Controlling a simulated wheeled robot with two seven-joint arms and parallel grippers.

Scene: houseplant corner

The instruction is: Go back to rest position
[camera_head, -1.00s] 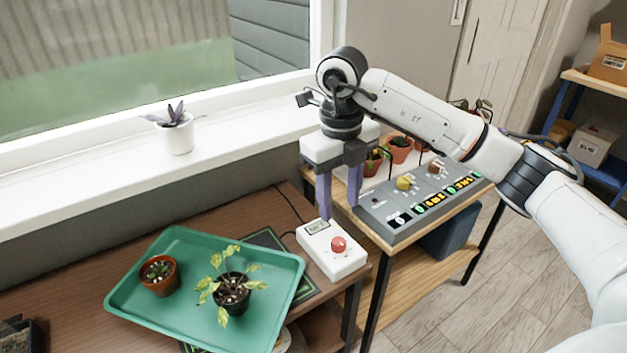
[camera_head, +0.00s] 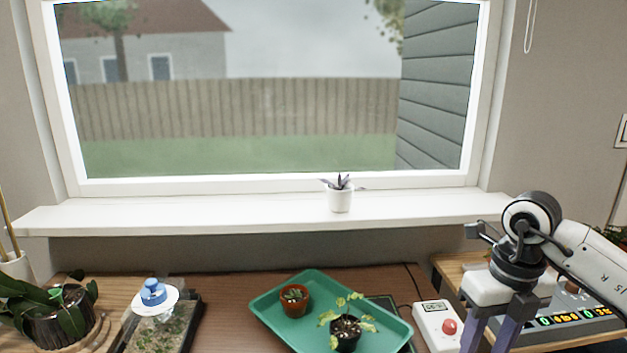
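My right gripper (camera_head: 493,335) comes in from the right, pointing down above the right end of the wooden table (camera_head: 225,287). Its two purple fingers are apart, with nothing seen between them; the tips run near the bottom edge of the picture. It is just right of a white box with a red button (camera_head: 436,325); I cannot tell whether they touch. My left gripper is not in view.
A green tray (camera_head: 268,311) holds a small cactus pot (camera_head: 295,302) and a yellowing plant (camera_head: 346,326). A white pot (camera_head: 340,199) stands on the windowsill (camera_head: 200,214). At left are a soil tray (camera_head: 190,332) and a dark-leaved plant (camera_head: 45,312). A control panel (camera_head: 570,318) is at right.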

